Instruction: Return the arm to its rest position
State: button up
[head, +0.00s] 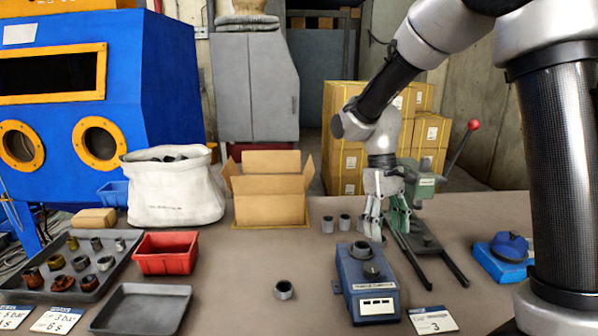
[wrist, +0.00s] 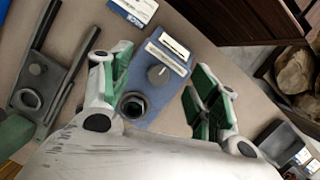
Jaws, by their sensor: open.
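My gripper (head: 385,217) points down over the bench, above the back end of a blue device (head: 366,284) with a dark knob and white display panels. In the wrist view my gripper (wrist: 160,95) has its two green-padded fingers spread wide apart, with nothing between them but the view of the blue device (wrist: 157,75) below. A dark ring at the device's back end shows between the fingers. My arm is extended forward and down from the upper right of the head view.
A green press (head: 424,190) with a red-tipped lever stands close right of my gripper. A grey ring (head: 283,290), red bin (head: 166,253), grey tray (head: 141,309), cardboard box (head: 269,203) and white bag (head: 173,190) sit to the left. A blue round-topped item (head: 509,246) is at right. The front middle bench is mostly clear.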

jog(key=s+d+r+m+t, duration=0.2)
jog(key=s+d+r, duration=0.4)
jog(key=s, duration=0.3)
jog(key=s+d+r+m+t+y, duration=0.1)
jog(key=s+d+r+m+t, duration=0.1)
jog(key=s+d+r+t, duration=0.3)
jog(key=s+d+r, duration=0.1)
jog(key=s+d, duration=0.1)
jog(key=s, duration=0.2)
jog(key=shift+r, duration=0.3)
